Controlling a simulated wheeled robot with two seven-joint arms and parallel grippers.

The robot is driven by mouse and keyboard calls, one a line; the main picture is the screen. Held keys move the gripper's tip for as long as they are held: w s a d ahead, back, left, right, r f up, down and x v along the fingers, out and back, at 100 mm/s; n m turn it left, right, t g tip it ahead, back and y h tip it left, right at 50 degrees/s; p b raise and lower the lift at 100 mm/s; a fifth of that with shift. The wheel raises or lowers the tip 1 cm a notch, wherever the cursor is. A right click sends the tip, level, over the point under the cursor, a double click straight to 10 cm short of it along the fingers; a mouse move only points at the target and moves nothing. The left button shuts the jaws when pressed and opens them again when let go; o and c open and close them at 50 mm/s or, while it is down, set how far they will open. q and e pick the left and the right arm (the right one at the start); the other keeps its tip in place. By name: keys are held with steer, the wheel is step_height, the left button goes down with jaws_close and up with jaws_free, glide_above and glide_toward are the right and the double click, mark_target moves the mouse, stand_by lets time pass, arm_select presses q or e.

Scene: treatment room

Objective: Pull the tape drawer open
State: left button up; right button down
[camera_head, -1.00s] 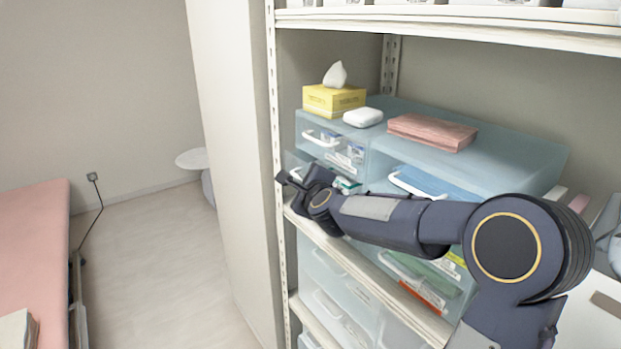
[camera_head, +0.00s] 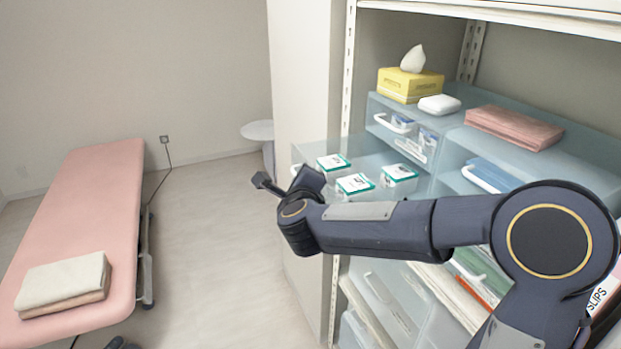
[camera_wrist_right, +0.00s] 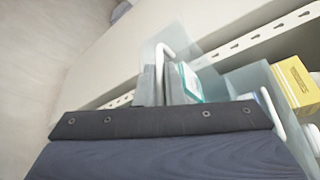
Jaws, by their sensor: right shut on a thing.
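The tape drawer (camera_head: 311,151) is a translucent pale blue drawer, drawn far out of its unit on the shelf. Three white boxes with teal edges lie in it, one of them a front box (camera_head: 354,184). My right gripper (camera_head: 277,183) is at the drawer's front, its arm crossing before the drawer. In the right wrist view the gripper (camera_wrist_right: 166,88) is shut around the white drawer handle (camera_wrist_right: 166,50); a teal-edged box (camera_wrist_right: 190,82) shows just behind. My left gripper is not seen.
A closed drawer above (camera_head: 400,130) has a white handle. A yellow tissue box (camera_head: 410,86), a white case (camera_head: 439,104) and pink cloths (camera_head: 513,127) stand on the units. A pink bed (camera_head: 95,215) is at left.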

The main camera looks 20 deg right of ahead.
steer(key=shift+a, duration=0.1)
steer(key=c, duration=1.5)
jaws_free()
steer(key=shift+c, duration=0.2)
steer(key=shift+s, duration=0.1)
steer(key=b+v, duration=0.1)
steer(key=v, duration=0.6)
steer(key=shift+s, duration=0.35)
